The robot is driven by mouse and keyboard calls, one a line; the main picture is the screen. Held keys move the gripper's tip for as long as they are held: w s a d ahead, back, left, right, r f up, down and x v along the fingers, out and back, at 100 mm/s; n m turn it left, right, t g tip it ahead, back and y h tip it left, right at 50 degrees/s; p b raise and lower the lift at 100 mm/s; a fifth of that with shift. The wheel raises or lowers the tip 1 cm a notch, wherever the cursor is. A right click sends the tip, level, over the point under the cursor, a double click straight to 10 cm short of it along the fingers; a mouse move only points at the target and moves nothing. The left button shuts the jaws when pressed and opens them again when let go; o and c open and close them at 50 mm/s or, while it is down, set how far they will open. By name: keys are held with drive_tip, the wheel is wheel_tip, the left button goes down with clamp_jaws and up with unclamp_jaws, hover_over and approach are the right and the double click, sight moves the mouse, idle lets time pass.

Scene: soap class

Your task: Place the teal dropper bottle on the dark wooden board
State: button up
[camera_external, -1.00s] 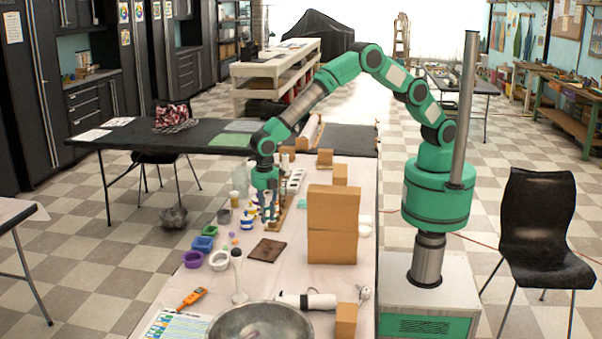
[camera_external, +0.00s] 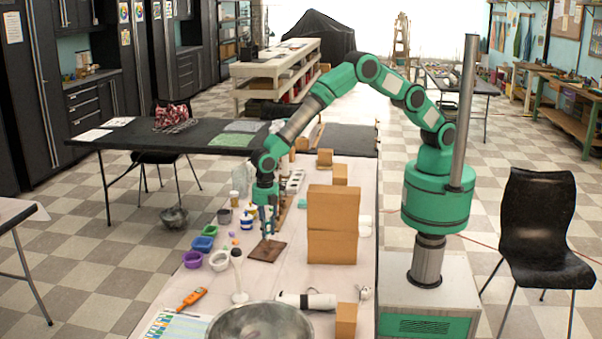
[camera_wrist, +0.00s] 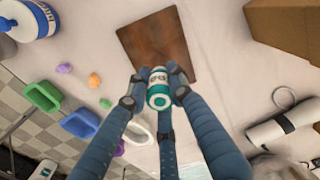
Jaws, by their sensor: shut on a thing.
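My gripper (camera_wrist: 158,82) is shut on the teal dropper bottle (camera_wrist: 158,97), which shows a white and teal end in the wrist view. The dark wooden board (camera_wrist: 152,40) lies flat on the white table, just beyond the bottle in that view. In the external view my gripper (camera_external: 268,226) points down over the far part of the board (camera_external: 262,254). The bottle is too small and too covered by the fingers there to tell whether it touches the board.
Green (camera_external: 209,230), blue (camera_external: 203,243) and purple (camera_external: 193,259) containers stand left of the board. Cardboard boxes (camera_external: 332,222) stand to its right. A white-and-blue bottle (camera_external: 246,222) is close behind.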

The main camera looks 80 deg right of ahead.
drive_tip(key=shift+f, duration=0.1)
drive_tip(key=shift+f+b, duration=0.4)
drive_tip(key=shift+f, duration=1.4)
drive_tip(key=shift+f, duration=0.15)
drive_tip(key=o, duration=0.9)
drive_tip(key=shift+o, duration=0.2)
wheel_tip(320, 180, up, 12)
drive_tip(key=shift+r+p, duration=0.2)
drive_tip(key=shift+p, duration=1.05)
